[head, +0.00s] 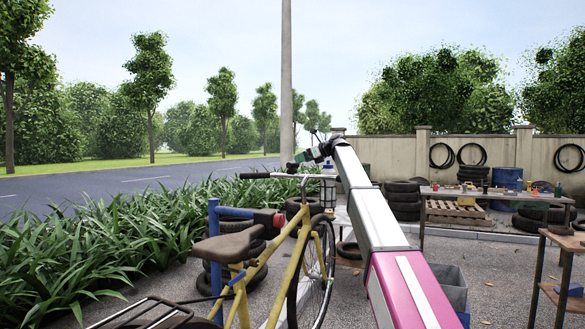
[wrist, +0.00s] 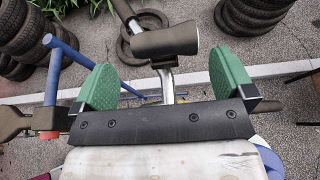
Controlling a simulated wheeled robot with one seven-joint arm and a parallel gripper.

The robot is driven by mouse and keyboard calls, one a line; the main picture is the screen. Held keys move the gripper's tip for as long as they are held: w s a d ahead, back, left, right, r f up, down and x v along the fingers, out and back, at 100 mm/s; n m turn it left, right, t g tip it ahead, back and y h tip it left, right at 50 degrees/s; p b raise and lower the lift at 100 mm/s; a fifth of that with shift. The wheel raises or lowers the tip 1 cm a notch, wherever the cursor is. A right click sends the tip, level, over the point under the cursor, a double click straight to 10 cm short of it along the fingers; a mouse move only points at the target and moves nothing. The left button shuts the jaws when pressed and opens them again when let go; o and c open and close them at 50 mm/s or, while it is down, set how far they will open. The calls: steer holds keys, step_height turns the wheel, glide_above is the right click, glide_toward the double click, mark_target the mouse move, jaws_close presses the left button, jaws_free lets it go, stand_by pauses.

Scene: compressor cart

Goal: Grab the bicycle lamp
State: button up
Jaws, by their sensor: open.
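The bicycle lamp (wrist: 166,40), a dark cylinder with a paler end at its right, shows in the wrist view at the top of a silver bicycle stem (wrist: 167,85). My gripper (wrist: 166,72) is open, with one green pad left of the lamp and one right of it. The lamp appears beyond the fingertips in the picture, and no pad visibly touches it. In the head view my gripper (head: 310,155) is over the handlebar of the yellow bicycle (head: 291,246). I cannot make out the lamp clearly there.
A blue stand post (wrist: 55,72) with a red clamp is at the left of the wrist view. Tyre stacks (wrist: 262,18) lie on the ground beyond. A workbench (head: 480,194) with small items stands at the right in the head view. Green plants (head: 120,240) border the left.

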mark_target(294, 162)
steer(key=shift+x, duration=3.4)
steer(key=shift+w+r, duration=0.1)
steer(key=shift+w, duration=0.05)
steer(key=c, duration=0.8)
